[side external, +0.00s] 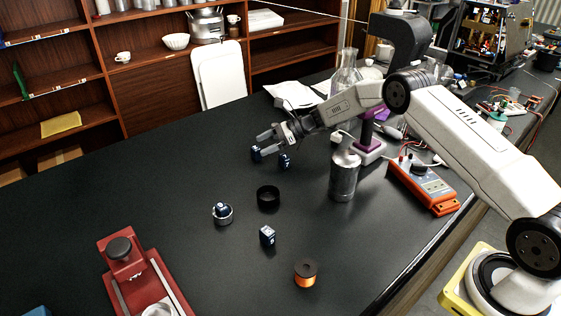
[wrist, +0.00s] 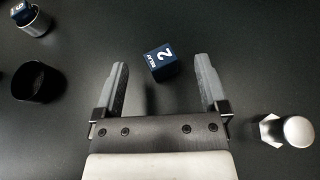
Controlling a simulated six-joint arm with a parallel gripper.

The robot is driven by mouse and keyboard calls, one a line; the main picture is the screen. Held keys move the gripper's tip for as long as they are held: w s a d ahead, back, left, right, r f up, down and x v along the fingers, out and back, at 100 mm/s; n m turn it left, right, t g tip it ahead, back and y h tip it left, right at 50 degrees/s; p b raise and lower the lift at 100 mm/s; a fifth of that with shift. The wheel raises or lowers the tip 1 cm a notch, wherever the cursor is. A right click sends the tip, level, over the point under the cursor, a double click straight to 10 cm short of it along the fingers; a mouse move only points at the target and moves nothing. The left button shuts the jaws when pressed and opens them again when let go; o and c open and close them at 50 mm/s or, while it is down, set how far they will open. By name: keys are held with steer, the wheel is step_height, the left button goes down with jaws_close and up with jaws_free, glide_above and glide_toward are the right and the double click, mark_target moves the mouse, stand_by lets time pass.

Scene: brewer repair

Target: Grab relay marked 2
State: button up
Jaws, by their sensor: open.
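The relay marked 2 (wrist: 160,63) is a dark blue block lying on the black bench. In the wrist view it appears between the fingertips, with a gap on both sides. My gripper (wrist: 160,66) is open and empty. In the side view my gripper (side external: 265,143) hovers over the bench, fingers pointing left. The gripper's exact height is unclear.
A metal canister (side external: 343,175) and orange meter (side external: 424,185) are right. A silver knobbed piece (wrist: 287,131) lies right of the gripper.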

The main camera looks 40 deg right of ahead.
mark_target(252, 151)
steer(key=shift+f, duration=0.25)
steer(key=shift+a, duration=0.1)
steer(key=shift+x, duration=2.4)
jaws_close()
